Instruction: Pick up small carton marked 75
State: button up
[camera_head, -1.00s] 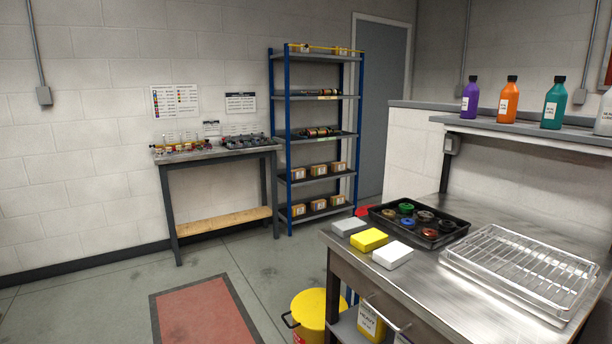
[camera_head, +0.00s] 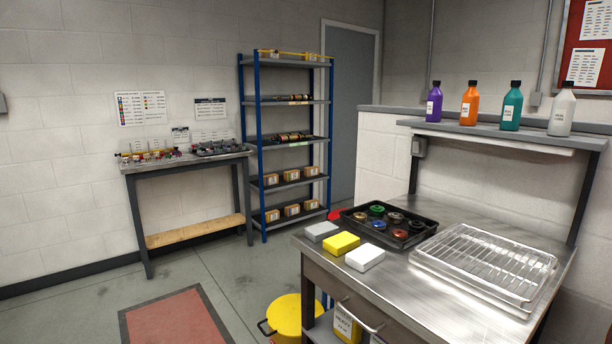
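Several small cartons stand on the two lower shelves of the blue-and-grey shelf unit (camera_head: 259,150) at the back wall. The upper row has a left carton (camera_head: 271,180), a middle carton (camera_head: 292,175) and a right carton (camera_head: 311,171). The row below has a left carton (camera_head: 272,215), a middle carton (camera_head: 292,210) and a right carton (camera_head: 311,205). All are brown with pale labels. The labels are too small to read, so I cannot tell which is marked 75. My gripper is not in view.
A steel bench (camera_head: 410,282) stands at the right front with a black tray (camera_head: 388,240), a wire rack (camera_head: 485,262) and coloured blocks. A yellow bin (camera_head: 285,315) stands on the floor beside it. A narrow table (camera_head: 185,163) is left of the shelves. Open floor (camera_head: 215,262) lies between.

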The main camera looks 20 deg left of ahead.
aim_at(270, 180)
jog(key=u, duration=0.45)
jog(key=i+j+u, duration=0.1)
jog(key=u, duration=1.15)
jog(key=i+j, duration=0.1)
jog(key=i, duration=3.65)
jog(key=i+l+z, duration=0.1)
jog(key=i+z, duration=0.35)
jog(key=i, duration=0.15)
jog(key=i+j+z, duration=0.15)
jog(key=i+z, duration=0.3)
jog(key=i, duration=0.15)
jog(key=i+j+z, duration=0.3)
jog(key=i+z, duration=0.2)
jog(key=i+l+z, duration=0.2)
jog(key=i+z, duration=0.2)
jog(key=i, duration=0.25)
jog(key=i+z, duration=0.4)
jog(key=i, duration=0.25)
jog(key=i+j+z, duration=0.2)
jog(key=i+z, duration=0.2)
jog(key=i, duration=0.2)
jog(key=i+z, duration=0.2)
jog(key=i, duration=1.75)
